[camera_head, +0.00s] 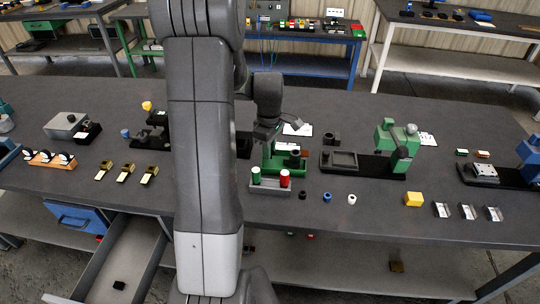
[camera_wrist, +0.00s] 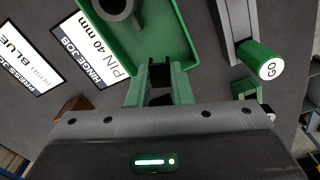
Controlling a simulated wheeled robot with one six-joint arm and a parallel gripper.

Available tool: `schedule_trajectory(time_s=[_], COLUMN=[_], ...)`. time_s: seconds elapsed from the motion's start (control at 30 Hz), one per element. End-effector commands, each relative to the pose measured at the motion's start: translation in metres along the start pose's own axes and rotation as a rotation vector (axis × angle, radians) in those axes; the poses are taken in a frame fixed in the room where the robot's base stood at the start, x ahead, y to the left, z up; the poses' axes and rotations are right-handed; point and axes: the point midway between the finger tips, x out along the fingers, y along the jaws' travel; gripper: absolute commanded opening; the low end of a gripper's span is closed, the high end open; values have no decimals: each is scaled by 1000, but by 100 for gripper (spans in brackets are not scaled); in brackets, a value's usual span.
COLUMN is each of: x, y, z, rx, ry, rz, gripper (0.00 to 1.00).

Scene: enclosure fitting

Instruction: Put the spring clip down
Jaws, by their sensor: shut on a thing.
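My gripper (camera_wrist: 160,74) is over the near edge of a green tray (camera_wrist: 116,58) in the wrist view. Its two green-sided fingers are close together with a small dark piece between their tips. This is where the spring clip is held, but its shape is hardly visible. I cannot tell whether the held piece touches the tray.
A dark ring-shaped part (camera_wrist: 119,8) sits in the tray. A green GO button (camera_wrist: 265,64) is right of the gripper; a red button (camera_head: 285,178) stands on the same box. Printed cards (camera_wrist: 90,48) lie left. A green press (camera_head: 397,145) stands further right.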

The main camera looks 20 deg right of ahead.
Motion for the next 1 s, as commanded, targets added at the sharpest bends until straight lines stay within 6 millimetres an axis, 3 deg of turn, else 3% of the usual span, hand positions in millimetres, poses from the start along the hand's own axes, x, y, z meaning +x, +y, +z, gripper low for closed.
schedule_trajectory(time_s=[0.23, 0.63, 0.67, 0.7, 1.0], x=[32, 40, 38, 38, 36], y=[-1, 0, 0, 0, 0], z=[0, 0, 0, 0, 0], rx=[0, 0, 0, 0, 0], ry=[-1, 0, 0, 0, 0], rz=[-3, -1, 0, 0, 0], gripper=[0, 0, 23, 28, 28])
